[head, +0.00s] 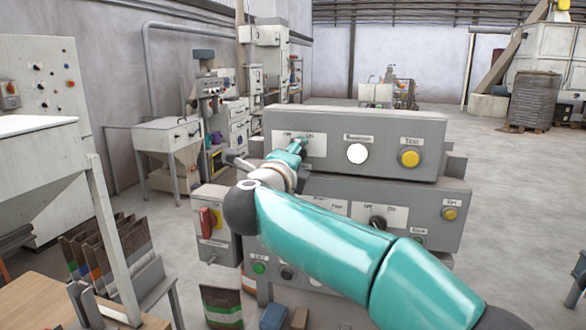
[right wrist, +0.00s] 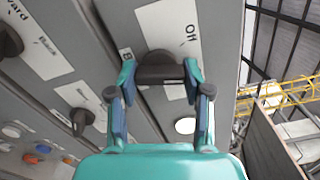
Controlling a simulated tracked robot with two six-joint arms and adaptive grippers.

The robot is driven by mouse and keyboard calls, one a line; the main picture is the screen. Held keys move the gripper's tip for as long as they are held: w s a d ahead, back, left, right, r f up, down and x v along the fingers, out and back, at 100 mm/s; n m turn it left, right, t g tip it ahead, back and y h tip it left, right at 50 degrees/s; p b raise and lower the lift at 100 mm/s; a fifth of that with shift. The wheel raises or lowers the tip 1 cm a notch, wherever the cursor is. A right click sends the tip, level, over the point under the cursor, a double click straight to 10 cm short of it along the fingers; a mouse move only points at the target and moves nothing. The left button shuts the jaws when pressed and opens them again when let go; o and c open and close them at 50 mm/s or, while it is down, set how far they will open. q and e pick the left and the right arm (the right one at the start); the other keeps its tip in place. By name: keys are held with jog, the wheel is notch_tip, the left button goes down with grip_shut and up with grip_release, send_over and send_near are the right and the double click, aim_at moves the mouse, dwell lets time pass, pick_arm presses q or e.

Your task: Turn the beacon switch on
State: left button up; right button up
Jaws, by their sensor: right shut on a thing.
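The switch is a dark rotary knob (right wrist: 161,70) on a white label plate (right wrist: 178,28) in the right wrist view. One word on the plate reads "Off". My right gripper (right wrist: 160,74) has its two teal fingers on either side of the knob and is shut on it. In the head view the right gripper (head: 297,146) reaches the left end of the upper grey control box (head: 388,126), at an Off/On label plate (head: 318,143). There the gripper hides the knob. I cannot tell which way the knob points. My left gripper is not in view.
A white round lamp (head: 357,153) and a yellow button (head: 408,158) sit right of the switch. A lower panel holds a black knob (head: 378,223) and another yellow button (head: 449,214). A red switch (head: 209,219) is at left. Open floor (head: 510,210) lies to the right.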

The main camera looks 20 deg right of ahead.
jog(key=shift+a+f+m+b, duration=0.1)
jog(key=shift+f+m+b, duration=0.25)
jog(key=shift+m, duration=0.3)
jog(key=shift+f+m+b, duration=0.1)
jog(key=shift+m+b, duration=0.3)
jog(key=shift+m, duration=0.55)
jog(key=o, duration=1.2)
jog(key=shift+r, duration=0.1)
jog(key=shift+c, duration=0.2)
jog(key=shift+r, duration=0.15)
jog(key=v, duration=1.2)
jog(key=shift+w, duration=0.1)
